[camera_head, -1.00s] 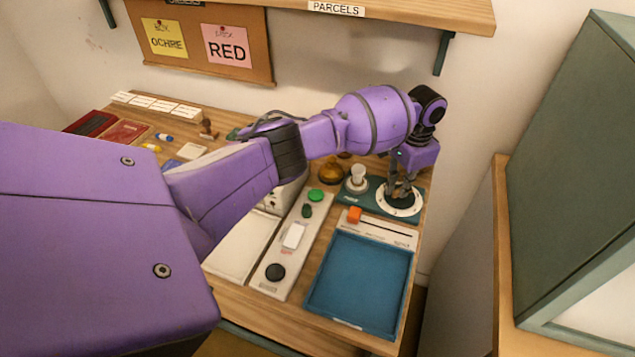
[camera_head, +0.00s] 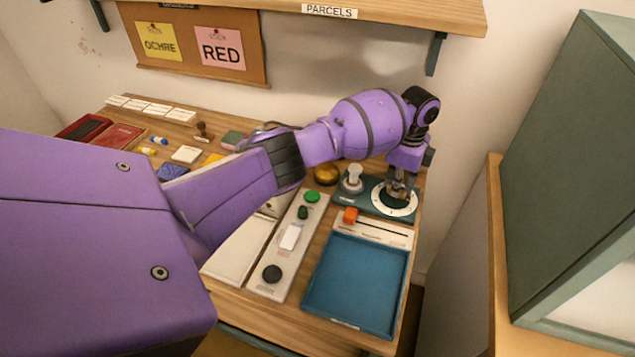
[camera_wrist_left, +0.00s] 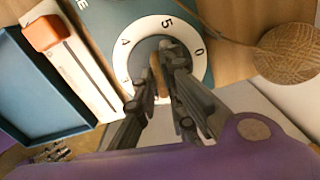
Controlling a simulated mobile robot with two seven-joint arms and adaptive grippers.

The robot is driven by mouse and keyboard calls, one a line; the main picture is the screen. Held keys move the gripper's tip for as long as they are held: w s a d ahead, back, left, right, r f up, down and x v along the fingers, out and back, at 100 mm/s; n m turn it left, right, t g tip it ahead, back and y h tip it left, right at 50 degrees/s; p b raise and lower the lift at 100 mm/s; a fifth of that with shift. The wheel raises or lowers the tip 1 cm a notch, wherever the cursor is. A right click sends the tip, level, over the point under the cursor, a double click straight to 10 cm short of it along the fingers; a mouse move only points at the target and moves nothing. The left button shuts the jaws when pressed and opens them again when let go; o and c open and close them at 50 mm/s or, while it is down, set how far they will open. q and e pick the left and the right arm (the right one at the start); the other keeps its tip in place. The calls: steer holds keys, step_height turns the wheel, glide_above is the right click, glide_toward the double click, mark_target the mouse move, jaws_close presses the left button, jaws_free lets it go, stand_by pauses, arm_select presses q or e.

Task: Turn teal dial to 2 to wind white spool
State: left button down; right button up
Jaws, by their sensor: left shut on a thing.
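The teal dial unit (camera_head: 376,207) sits at the back right of the table, with a white numbered ring (camera_head: 408,207) around its dial. My left gripper (camera_head: 398,190) points down over the ring's middle and is shut on the dial's knob. In the left wrist view the fingers (camera_wrist_left: 158,80) close around a narrow brownish piece on the grey-teal dial centre (camera_wrist_left: 144,50). Digits 5 and 0 are readable on the ring; the fingers hide part of it, and I cannot read the setting. The white spool (camera_head: 352,178) stands upright on the same teal base, left of the dial.
An orange slider (camera_head: 350,215) and a blue tray (camera_head: 355,285) lie in front of the dial. A panel with green and black buttons (camera_head: 272,273) is to the left. A ball of twine (camera_wrist_left: 288,52) lies beside the dial. A green cabinet (camera_head: 560,170) stands at the right.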

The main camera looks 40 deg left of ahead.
arm_select(q)
steer(key=m, duration=0.4)
steer(key=shift+w+r+m, duration=0.1)
steer(key=shift+r+m, duration=0.05)
steer(key=shift+m, duration=0.15)
stand_by(0.5)
steer(key=c, duration=1.8)
jaws_free()
steer(key=shift+c, duration=0.2)
step_height(320, 180, up, 8)
steer(key=shift+f, duration=0.25)
steer(key=shift+f, duration=0.15)
